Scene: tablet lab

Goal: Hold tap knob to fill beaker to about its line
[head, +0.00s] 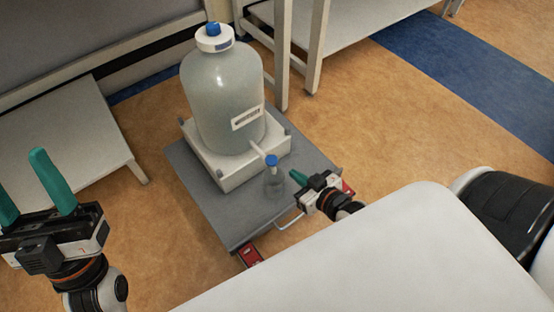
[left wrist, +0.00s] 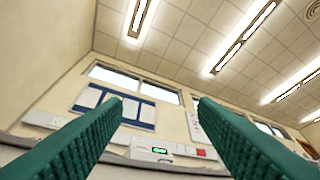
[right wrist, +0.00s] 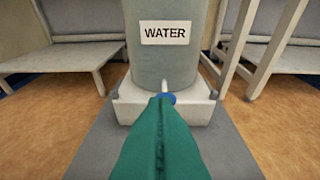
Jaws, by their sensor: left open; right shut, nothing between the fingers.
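A large translucent carboy (head: 222,100), labelled WATER in the right wrist view (right wrist: 165,65), has a tap with a blue knob (head: 271,161) low on its front. The knob also shows in the right wrist view (right wrist: 171,98), partly behind my fingers. My left gripper (head: 22,178) is open and empty, far left, pointing up.
The carboy rests on a white block (head: 215,168) on a grey cart top (head: 228,222) with a front handle (head: 290,221). White tables (head: 60,140) stand to the left and behind. Open floor (head: 400,120) lies to the right.

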